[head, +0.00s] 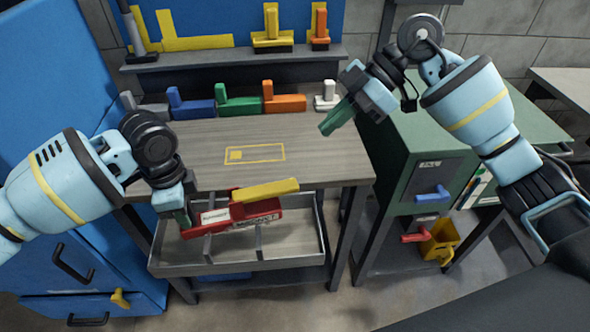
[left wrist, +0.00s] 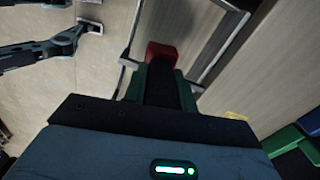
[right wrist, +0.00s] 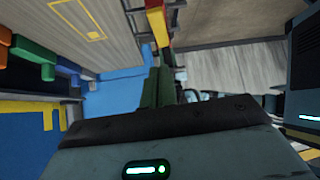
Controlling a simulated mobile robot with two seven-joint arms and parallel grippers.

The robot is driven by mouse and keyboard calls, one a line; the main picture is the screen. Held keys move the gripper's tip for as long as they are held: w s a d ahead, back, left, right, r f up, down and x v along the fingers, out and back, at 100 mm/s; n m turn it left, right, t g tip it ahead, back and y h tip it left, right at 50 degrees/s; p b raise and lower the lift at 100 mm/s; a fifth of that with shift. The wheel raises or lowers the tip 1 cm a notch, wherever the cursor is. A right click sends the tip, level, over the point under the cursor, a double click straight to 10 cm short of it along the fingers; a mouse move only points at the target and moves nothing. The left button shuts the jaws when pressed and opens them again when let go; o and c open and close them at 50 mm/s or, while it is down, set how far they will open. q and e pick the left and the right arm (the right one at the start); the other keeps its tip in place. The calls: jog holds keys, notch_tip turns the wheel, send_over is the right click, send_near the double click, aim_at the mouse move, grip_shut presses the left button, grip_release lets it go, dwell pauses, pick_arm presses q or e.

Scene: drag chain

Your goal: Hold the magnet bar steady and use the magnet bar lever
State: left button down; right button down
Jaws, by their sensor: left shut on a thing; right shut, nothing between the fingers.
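The magnet bar (head: 243,213) is a red block with a white label and a long yellow lever (head: 265,190) along its top. It is held above an open drawer at the table's front. My left gripper (head: 180,214) is shut on the bar's left end. The bar's red end also shows beyond the fingers in the left wrist view (left wrist: 162,52). My right gripper (head: 338,117) is shut and empty, above the table's right end, up and right of the lever and apart from it. In the right wrist view, the yellow lever (right wrist: 157,26) appears beyond its fingers (right wrist: 158,86).
The open metal drawer (head: 240,270) has dividers. The wooden tabletop (head: 210,145) has a yellow marked rectangle (head: 254,154) and several coloured blocks along its back. A green cabinet (head: 432,175) stands right, with a yellow bin (head: 440,241) below. A blue cabinet (head: 45,75) stands left.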

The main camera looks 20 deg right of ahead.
send_over(281, 184)
jog(key=d, duration=0.3)
notch_tip(281, 184, down, 7)
jog(key=shift+s+a+f, duration=0.1)
jog(key=shift+a+f, duration=0.05)
notch_tip(281, 184, down, 2)
jog(key=shift+f, duration=0.9)
